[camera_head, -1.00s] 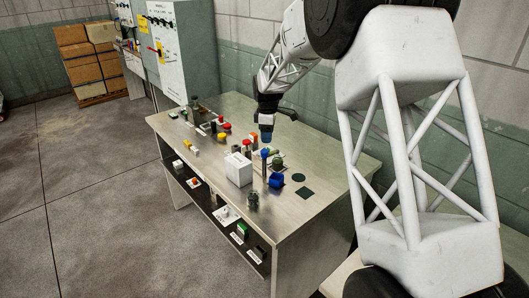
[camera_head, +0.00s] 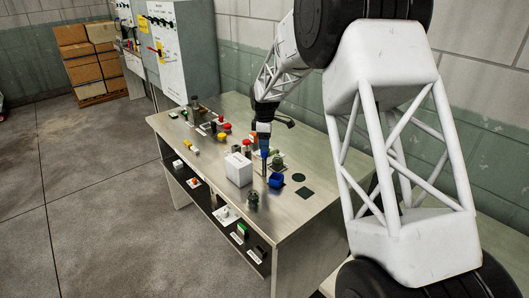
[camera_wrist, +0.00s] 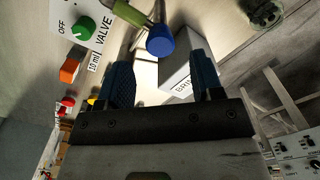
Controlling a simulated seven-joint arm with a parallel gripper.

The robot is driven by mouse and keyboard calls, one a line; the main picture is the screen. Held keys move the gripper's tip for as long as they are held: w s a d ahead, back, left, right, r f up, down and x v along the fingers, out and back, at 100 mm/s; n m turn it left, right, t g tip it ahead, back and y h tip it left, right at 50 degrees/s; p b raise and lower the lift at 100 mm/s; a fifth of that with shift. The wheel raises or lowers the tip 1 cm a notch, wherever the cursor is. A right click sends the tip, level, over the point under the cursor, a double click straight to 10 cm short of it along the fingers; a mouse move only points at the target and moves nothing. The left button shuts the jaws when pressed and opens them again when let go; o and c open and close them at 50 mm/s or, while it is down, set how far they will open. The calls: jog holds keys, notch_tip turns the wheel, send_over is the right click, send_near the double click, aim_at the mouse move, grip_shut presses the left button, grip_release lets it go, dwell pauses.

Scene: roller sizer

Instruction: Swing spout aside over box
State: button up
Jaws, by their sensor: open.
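In the wrist view a greenish bar with a round blue end (camera_wrist: 160,41), apparently the spout, reaches in from the top. Its blue end lies just beyond and between the fingertips of my gripper (camera_wrist: 162,72). My gripper is open, with its two dark blue fingers apart. In the head view my gripper (camera_head: 264,143) points down over the bench, and the spout's end is hard to tell from the fingers. A white box (camera_head: 238,168) stands close to its left. It also shows in the wrist view (camera_wrist: 178,62), partly behind a finger, with lettering only partly readable.
A blue cup (camera_head: 276,181) stands on the metal bench (camera_head: 318,207) near my gripper. A green knob (camera_wrist: 83,28) on a panel marked VALVE and an orange block (camera_wrist: 69,70) are beside the left finger. Red and yellow buttons sit further back.

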jog(key=shift+f, duration=2.65)
grip_shut()
